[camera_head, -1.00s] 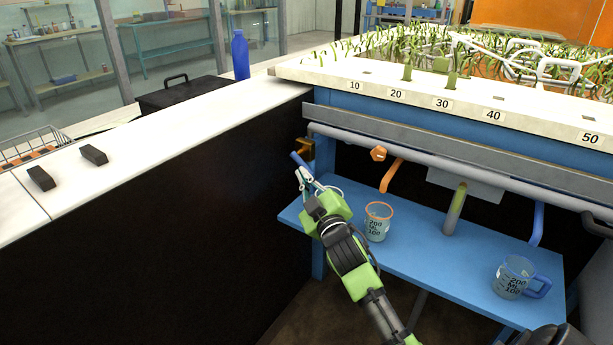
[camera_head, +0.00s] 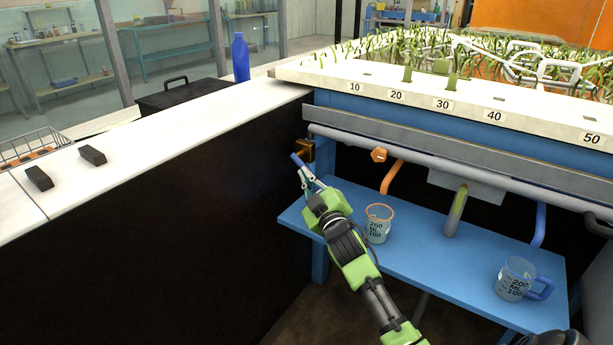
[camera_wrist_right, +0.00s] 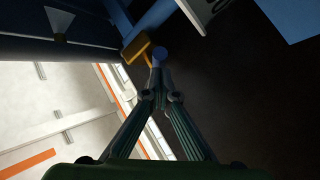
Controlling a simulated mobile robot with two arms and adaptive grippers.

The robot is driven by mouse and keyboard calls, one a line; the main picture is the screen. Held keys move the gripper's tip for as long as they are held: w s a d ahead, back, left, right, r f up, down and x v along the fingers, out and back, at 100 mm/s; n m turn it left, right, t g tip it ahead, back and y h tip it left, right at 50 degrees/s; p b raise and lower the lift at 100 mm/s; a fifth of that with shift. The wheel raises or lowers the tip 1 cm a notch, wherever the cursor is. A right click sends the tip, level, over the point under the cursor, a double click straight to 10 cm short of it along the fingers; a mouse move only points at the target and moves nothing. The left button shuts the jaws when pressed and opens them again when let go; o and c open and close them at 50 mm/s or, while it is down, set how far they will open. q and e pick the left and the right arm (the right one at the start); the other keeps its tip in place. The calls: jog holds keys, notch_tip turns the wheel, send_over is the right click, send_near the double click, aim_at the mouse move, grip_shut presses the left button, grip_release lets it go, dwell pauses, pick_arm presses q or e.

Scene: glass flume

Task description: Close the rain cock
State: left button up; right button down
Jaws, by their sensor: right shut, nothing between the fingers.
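The rain cock has a brass body (camera_head: 305,149) at the left end of the grey pipe under the flume. Its blue lever (camera_head: 297,159) points out toward me and left. In the right wrist view the brass part (camera_wrist_right: 136,48) and the lever's round blue end (camera_wrist_right: 160,54) lie just beyond the fingertips. My right gripper (camera_head: 307,178) is shut and empty, with its tips at or very close to the lever; I cannot tell whether they touch. It also shows in the wrist view (camera_wrist_right: 160,76). My left gripper is not in view.
An orange cock handle (camera_head: 379,155) and its spout (camera_head: 389,178) are to the right. A black-sided counter (camera_head: 150,230) stands close on the left.

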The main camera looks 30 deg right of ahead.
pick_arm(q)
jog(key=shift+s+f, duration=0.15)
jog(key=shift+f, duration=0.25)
pick_arm(e)
jog(key=shift+w+f, duration=0.15)
jog(key=shift+f, duration=0.15)
jog(key=shift+a+f, duration=0.1)
jog(key=shift+f, duration=0.05)
jog(key=w+f, duration=0.1)
jog(key=w+a+f, duration=0.1)
jog(key=w+f, duration=0.1)
jog(key=shift+w+a+f, duration=0.1)
jog(key=shift+w+a, duration=0.05)
jog(key=shift+w, duration=0.05)
dwell(0.5)
dwell(0.6)
